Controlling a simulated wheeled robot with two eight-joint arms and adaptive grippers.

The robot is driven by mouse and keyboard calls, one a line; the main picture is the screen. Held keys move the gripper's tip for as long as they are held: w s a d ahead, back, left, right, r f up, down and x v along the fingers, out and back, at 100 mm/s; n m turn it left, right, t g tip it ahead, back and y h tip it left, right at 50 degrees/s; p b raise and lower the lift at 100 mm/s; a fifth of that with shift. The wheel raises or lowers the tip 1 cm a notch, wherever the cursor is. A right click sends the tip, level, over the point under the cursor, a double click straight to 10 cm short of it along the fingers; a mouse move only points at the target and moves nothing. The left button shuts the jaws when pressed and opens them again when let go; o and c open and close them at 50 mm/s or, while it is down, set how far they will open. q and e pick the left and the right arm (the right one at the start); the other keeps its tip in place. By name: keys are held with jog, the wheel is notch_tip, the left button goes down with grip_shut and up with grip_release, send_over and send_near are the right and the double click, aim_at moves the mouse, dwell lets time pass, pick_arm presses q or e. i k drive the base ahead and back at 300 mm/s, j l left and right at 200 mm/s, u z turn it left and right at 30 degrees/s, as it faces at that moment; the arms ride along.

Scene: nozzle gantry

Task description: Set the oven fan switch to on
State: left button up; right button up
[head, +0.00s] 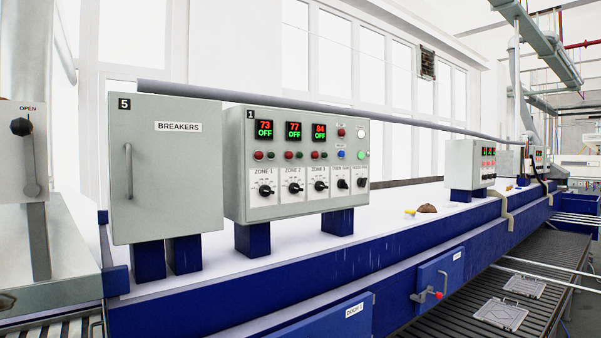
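A grey control box marked 1 (240,172) stands on blue legs on the white-topped ledge. Its lower row holds zone knobs, including the ZONE 1 knob (265,190), then two smaller black switches to their right: one in the middle right (343,184) and one at the far right (362,183). The small labels above these two are too blurred to read surely, so I cannot tell which is the oven fan switch or how it is set. Three displays above read 73, 77 and 84, each with OFF in green. Neither of my grippers shows in the head view.
A closed BREAKERS box marked 5 (165,190) stands left of the control box. Another panel box (470,165) stands farther along the ledge. A grey pipe (300,107) runs behind. The front of the control box is clear.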

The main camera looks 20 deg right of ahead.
aim_at(342, 184)
jog(key=i+l+z, duration=0.1)
jog(key=l, duration=0.35)
jog(key=i+l, duration=0.2)
jog(key=l, duration=0.2)
jog(key=i+l+z, duration=0.15)
jog(key=l, duration=0.3)
jog(key=i+l+z, duration=0.1)
jog(key=l, duration=0.3)
jog(key=i, duration=0.1)
